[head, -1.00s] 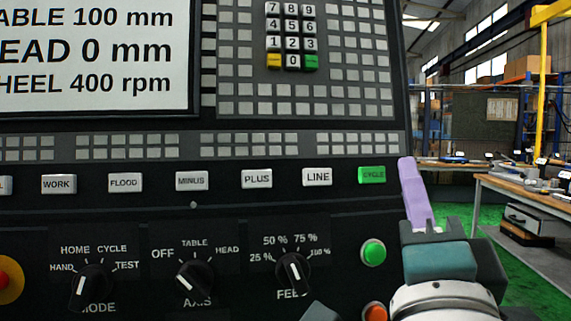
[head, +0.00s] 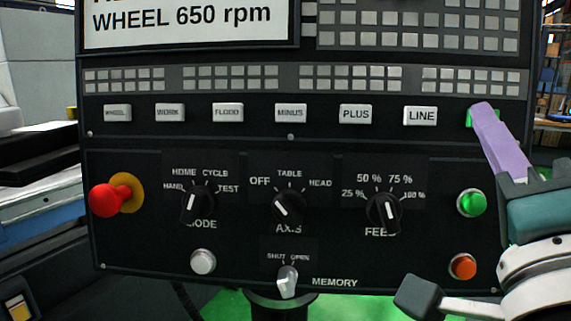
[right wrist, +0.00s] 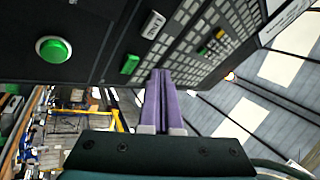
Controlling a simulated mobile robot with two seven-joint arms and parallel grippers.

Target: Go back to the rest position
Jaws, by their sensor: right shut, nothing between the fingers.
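My right gripper (head: 482,108) is at the right edge of the control panel (head: 330,220) in the head view. Its two purple fingers are shut together with nothing between them. In the head view the fingertips overlap the green CYCLE key (head: 469,119) and hide most of it. In the right wrist view the shut fingers (right wrist: 160,75) point up the picture, and the green key (right wrist: 129,64) shows whole, left of the tips. I cannot tell whether the tips touch the panel. My left gripper is not in view.
The panel carries a red emergency knob (head: 108,199), a MODE dial (head: 197,207), a green round button (head: 471,203) and an orange one (head: 462,266). The screen (head: 188,22) reads "WHEEL 650 rpm". Right of the panel is open hall with shelving (head: 556,80).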

